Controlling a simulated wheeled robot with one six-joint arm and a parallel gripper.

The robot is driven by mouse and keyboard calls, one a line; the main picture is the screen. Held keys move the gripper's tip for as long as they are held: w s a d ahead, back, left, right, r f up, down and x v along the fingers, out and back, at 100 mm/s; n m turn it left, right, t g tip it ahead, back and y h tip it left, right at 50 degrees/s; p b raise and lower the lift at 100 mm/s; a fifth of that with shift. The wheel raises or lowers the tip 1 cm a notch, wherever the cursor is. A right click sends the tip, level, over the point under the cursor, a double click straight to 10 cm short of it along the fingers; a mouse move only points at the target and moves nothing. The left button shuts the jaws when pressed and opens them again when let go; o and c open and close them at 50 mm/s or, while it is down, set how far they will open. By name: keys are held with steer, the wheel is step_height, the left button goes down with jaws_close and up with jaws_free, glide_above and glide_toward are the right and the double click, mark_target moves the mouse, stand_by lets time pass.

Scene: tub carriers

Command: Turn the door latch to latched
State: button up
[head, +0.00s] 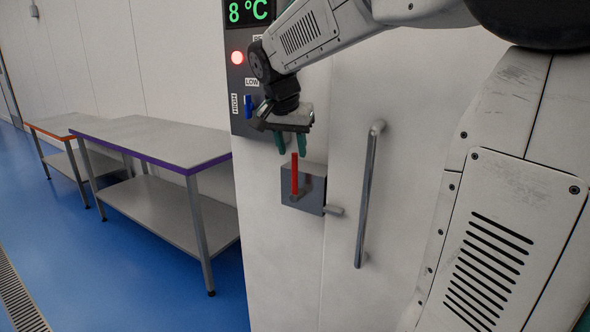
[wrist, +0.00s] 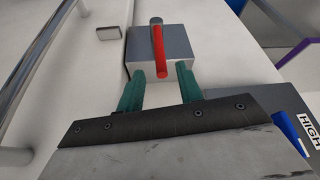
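The door latch is a grey box (head: 311,188) on the white door front, with a red lever (head: 295,174) that points upright in the head view. In the wrist view the red lever (wrist: 158,52) runs along the grey box (wrist: 176,46), its end towards my fingers. My gripper (head: 291,145) hangs just above the lever's upper end. In the wrist view my gripper (wrist: 161,76) has its two green fingers apart, one on each side of the lever's end. I cannot tell whether either finger touches it. Nothing is held.
A vertical metal door handle (head: 367,195) stands right of the latch. A purple-edged table (head: 150,140) and an orange-edged table (head: 62,124) stand left.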

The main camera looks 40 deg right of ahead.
mark_target(295, 168)
steer(key=x, duration=0.8)
steer(key=shift+w+r, duration=0.1)
jaws_close()
